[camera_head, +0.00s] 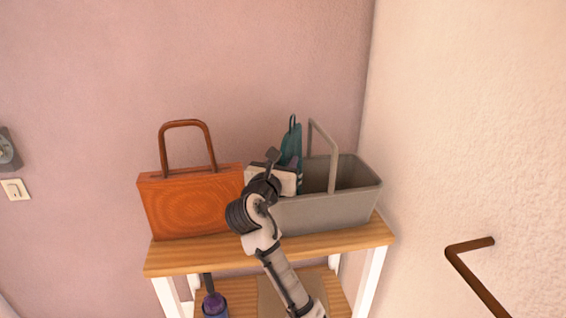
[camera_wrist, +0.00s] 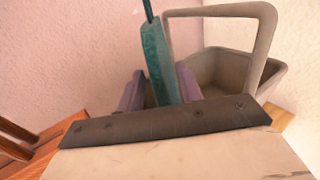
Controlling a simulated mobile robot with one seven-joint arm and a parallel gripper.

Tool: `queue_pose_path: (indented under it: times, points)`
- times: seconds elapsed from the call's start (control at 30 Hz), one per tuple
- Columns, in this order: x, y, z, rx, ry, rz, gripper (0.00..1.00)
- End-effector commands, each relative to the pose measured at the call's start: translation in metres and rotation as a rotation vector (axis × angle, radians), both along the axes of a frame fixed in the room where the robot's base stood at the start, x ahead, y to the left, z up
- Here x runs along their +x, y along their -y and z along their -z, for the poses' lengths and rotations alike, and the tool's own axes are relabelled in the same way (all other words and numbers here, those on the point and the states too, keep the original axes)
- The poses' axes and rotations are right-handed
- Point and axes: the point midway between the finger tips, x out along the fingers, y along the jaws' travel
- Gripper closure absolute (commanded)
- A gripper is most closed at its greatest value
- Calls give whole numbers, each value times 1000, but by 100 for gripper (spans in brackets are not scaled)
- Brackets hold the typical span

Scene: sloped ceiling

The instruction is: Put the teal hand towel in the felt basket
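The teal hand towel (camera_head: 292,143) stands upright with a dark loop at its top, and in the wrist view it (camera_wrist: 156,62) rises between the two purple fingers. My gripper (camera_wrist: 161,88) is shut on the towel's lower part; my wrist hides some of this in the head view, where the gripper (camera_head: 294,172) is at the basket's left end. The grey felt basket (camera_head: 335,208) with a tall handle stands on the wooden shelf. In the wrist view the basket (camera_wrist: 205,66) opens to the right of the towel and beyond it. The inside that shows looks empty.
An orange handbag (camera_head: 193,203) with a brown handle stands left of the basket on the wooden shelf unit (camera_head: 190,256). A purple bottle (camera_head: 214,304) is on the lower shelf. Walls close in behind and to the right; a brown rail (camera_head: 470,262) is at right.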

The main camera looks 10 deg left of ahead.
Motion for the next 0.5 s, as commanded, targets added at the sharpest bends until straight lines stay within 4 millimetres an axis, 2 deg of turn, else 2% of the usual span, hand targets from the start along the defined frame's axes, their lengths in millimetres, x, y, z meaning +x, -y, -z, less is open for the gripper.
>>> queue_pose_path:
  times: [0.03, 0.1, 0.37, 0.5]
  points:
    - [0, 0, 0, 0, 0, 0, 57]
    - [0, 0, 0, 0, 0, 0, 48]
    - [0, 0, 1, 1, -3, 0, 48]
    - [-8, -2, 2, 1, -2, -1, 48]
